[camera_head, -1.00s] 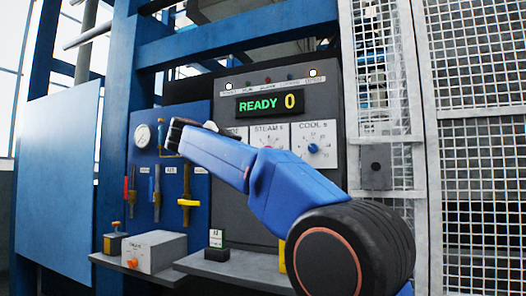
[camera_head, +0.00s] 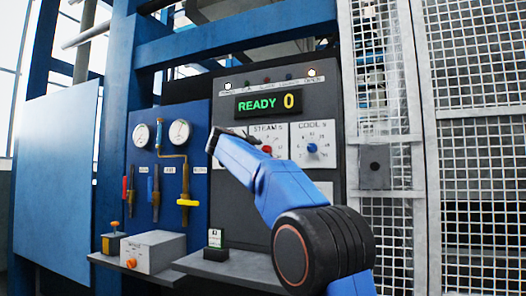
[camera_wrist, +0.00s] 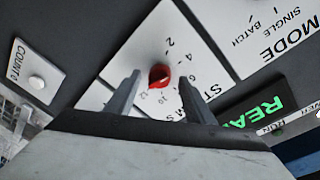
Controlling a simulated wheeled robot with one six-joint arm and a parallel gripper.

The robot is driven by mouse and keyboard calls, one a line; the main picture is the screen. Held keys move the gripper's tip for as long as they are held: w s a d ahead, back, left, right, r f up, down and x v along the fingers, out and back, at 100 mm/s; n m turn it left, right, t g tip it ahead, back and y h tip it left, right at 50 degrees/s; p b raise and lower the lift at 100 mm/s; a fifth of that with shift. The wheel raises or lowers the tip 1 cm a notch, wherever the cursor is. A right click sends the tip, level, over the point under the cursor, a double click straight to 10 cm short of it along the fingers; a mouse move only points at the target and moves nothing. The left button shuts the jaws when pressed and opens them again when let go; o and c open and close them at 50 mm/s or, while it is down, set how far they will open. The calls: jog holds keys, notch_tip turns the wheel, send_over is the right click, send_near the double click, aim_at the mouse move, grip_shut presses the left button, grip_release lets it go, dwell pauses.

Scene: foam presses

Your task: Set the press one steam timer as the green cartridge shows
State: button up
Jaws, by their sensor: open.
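The red steam timer knob (camera_wrist: 159,76) sits on the white STEAM s dial (camera_wrist: 150,45), numbered 2 to 12, in the wrist view. Its pointer setting is too small to read surely. In the head view the knob (camera_head: 266,150) shows just right of my gripper (camera_head: 254,139). My gripper (camera_wrist: 159,78) is open, its fingers on either side of the knob in the picture; I cannot tell whether they touch it. A small cartridge with a green band and white label (camera_head: 215,238) stands upright on the ledge below; its print is too small to read.
The display (camera_head: 268,103) reads READY 0. The COOL s dial with a blue knob (camera_head: 312,148) is right of the steam dial. A mesh guard (camera_head: 475,150) stands at right.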

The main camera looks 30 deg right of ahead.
jog(key=shift+w+d, duration=0.3)
jog(key=shift+d, duration=0.2)
jog(key=c, duration=1)
jog(key=shift+c, duration=0.2)
jog(key=shift+m, duration=0.3)
jog(key=shift+s+d+m+t+y, duration=0.15)
jog(key=shift+m+y, duration=0.3)
jog(key=shift+m, duration=3.1)
jog(key=shift+w+a+m+t+y, duration=0.15)
jog(key=shift+m+y, duration=0.3)
jog(key=shift+m, duration=3.1)
jog(key=shift+s+d, duration=0.1)
